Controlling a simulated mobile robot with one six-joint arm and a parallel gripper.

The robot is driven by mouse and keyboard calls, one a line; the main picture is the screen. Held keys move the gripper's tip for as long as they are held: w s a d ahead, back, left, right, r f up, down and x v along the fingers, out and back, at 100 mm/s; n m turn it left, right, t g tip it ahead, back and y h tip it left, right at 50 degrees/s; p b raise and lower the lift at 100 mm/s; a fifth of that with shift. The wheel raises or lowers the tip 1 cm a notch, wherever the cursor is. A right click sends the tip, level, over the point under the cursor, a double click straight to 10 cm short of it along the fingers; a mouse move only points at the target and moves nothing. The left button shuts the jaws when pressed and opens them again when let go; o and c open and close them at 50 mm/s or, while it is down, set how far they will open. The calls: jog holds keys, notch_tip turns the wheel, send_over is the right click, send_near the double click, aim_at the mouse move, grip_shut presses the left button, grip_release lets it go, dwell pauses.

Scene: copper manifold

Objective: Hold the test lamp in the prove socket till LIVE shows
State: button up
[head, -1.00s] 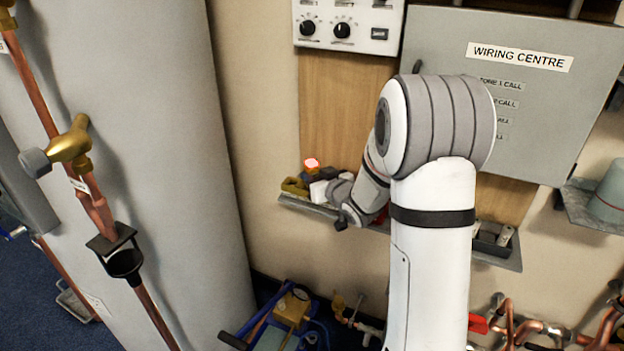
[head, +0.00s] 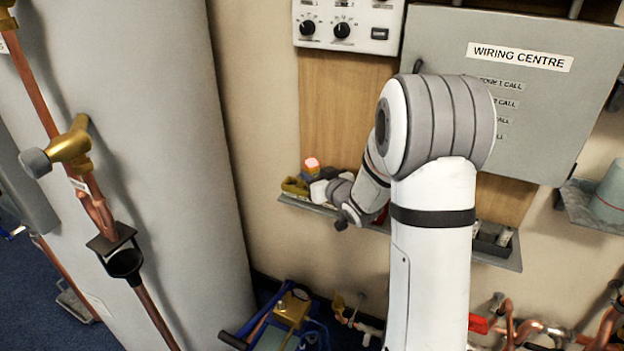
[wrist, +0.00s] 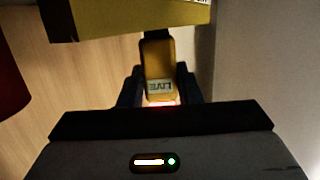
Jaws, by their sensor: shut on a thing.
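The test lamp (wrist: 157,58) is a yellow body between the two dark fingers of my gripper (wrist: 158,88). Its LIVE label (wrist: 160,86) reads upside down in the wrist view, with a red glow beside it. The lamp's far end meets the edge of a yellow block (wrist: 125,18), which looks like the prove unit; the socket itself is hidden, so I cannot tell how deep the lamp sits. In the head view a red light (head: 312,163) glows by my gripper (head: 320,190), next to the yellow block (head: 295,186) on the shelf.
The narrow grey shelf (head: 376,226) runs along the wall, partly hidden by my arm. A dark holder with light items (head: 492,238) stands at its right end. The wiring centre box (head: 560,100) and a control panel (head: 350,12) are above. A red object (wrist: 10,85) edges into the wrist view.

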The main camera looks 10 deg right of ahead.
aim_at(315, 161)
jog(key=shift+r+p, duration=1.45)
jog(key=shift+r, duration=0.85)
